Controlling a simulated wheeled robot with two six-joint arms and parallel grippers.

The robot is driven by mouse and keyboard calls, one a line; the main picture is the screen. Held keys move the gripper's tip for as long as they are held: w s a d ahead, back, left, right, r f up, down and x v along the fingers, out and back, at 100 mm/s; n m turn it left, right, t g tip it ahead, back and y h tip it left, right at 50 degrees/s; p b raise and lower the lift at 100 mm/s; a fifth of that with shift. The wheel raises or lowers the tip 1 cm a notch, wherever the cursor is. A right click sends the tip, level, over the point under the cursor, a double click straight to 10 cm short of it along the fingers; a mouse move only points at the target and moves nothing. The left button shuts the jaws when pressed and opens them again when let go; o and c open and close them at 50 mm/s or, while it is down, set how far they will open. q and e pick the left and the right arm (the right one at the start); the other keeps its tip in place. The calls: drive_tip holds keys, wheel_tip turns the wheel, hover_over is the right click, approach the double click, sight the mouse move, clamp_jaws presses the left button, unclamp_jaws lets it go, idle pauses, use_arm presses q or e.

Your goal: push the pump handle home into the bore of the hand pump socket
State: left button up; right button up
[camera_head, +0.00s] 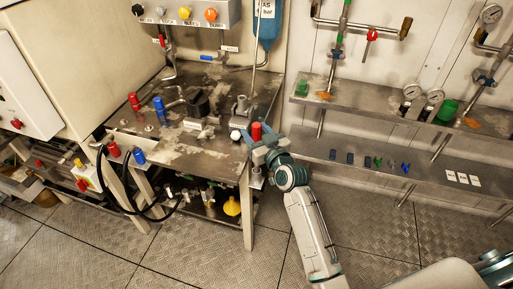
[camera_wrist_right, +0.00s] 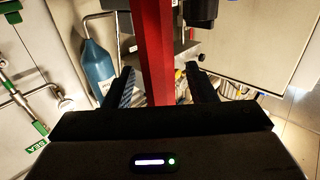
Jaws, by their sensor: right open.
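My right gripper (camera_head: 262,146) is at the right front corner of the steel bench (camera_head: 215,140). It is open, and in the right wrist view (camera_wrist_right: 163,88) a long red bar (camera_wrist_right: 158,50), which looks like the pump handle, runs between its spread fingers. There is a gap beside the bar, with no clear grip on it. In the head view the handle's red end (camera_head: 256,131) shows just above the gripper. A grey fitting (camera_head: 241,107), likely the hand pump socket, stands just behind it on the bench. Its bore cannot be made out. My left gripper is not in view.
A black block (camera_head: 198,102) and blue (camera_head: 159,106) and red (camera_head: 134,102) capped fittings stand on the bench. A blue bottle (camera_head: 268,22) hangs behind; it also shows in the wrist view (camera_wrist_right: 98,68). Wall shelves (camera_head: 385,120) lie to the right. The floor in front is clear.

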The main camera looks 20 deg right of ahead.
clamp_jaws()
drive_tip(key=shift+r, duration=0.1)
wheel_tip(320, 180, up, 18)
idle(0.9)
